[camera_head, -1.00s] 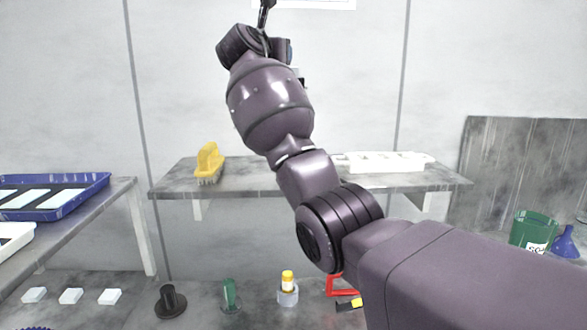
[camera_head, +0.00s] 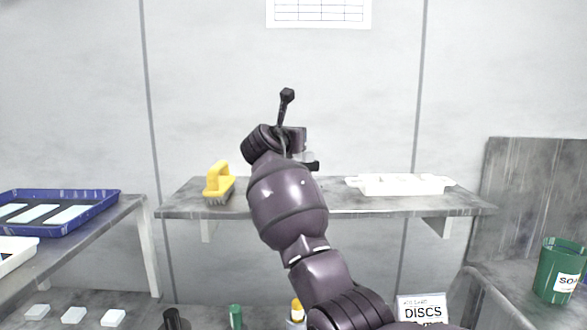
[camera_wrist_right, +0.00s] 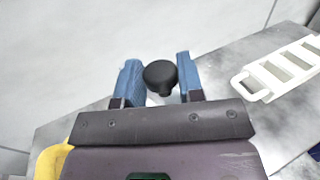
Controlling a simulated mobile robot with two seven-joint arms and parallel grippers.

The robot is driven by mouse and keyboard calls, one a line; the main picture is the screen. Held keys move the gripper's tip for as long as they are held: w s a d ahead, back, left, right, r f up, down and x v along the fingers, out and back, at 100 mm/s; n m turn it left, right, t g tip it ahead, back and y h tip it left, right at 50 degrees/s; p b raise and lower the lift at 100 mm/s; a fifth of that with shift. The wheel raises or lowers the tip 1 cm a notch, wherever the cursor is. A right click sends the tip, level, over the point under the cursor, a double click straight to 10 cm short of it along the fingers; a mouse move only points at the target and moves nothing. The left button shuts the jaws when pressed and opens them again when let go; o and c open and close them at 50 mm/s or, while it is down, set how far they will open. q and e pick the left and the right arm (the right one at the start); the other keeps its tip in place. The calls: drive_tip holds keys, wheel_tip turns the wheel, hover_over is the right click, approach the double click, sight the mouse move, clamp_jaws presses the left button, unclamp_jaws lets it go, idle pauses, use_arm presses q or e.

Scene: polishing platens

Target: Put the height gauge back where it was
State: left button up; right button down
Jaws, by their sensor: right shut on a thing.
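My right gripper (camera_wrist_right: 159,84) is shut on a dark thing that I take to be the height gauge (camera_wrist_right: 160,74). In the right wrist view its round black knob shows between the two blue fingers; the part below is hidden by the gripper. In the head view the height gauge (camera_head: 286,99) shows as a thin dark stem with a knob on top, standing roughly upright above my right wrist. It is in front of the wall shelf (camera_head: 340,203), and my arm hides the shelf's middle. I cannot tell whether its lower end touches the shelf. My left gripper is not in view.
A yellow brush (camera_head: 218,183) stands on the shelf's left part and a white slotted rack (camera_head: 400,185) on its right. A blue tray (camera_head: 108,198) lies on the left table. A green tub (camera_head: 560,272) stands at right. A "DISCS" sign (camera_head: 422,308) is below.

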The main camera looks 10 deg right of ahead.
wheel_tip(320, 180, down, 3)
drive_tip(key=shift+r, duration=0.1)
wheel_tip(320, 180, down, 4)
drive_tip(key=shift+f+b, duration=0.2)
drive_tip(key=shift+b, duration=0.4)
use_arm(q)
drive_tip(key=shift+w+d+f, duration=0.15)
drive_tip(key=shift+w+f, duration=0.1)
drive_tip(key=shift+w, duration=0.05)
use_arm(e)
drive_tip(key=c, duration=1.1)
unclamp_jaws()
drive_tip(key=shift+f, duration=0.1)
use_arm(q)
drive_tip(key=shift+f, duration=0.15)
use_arm(e)
drive_tip(key=o, duration=0.4)
drive_tip(key=shift+c, duration=0.2)
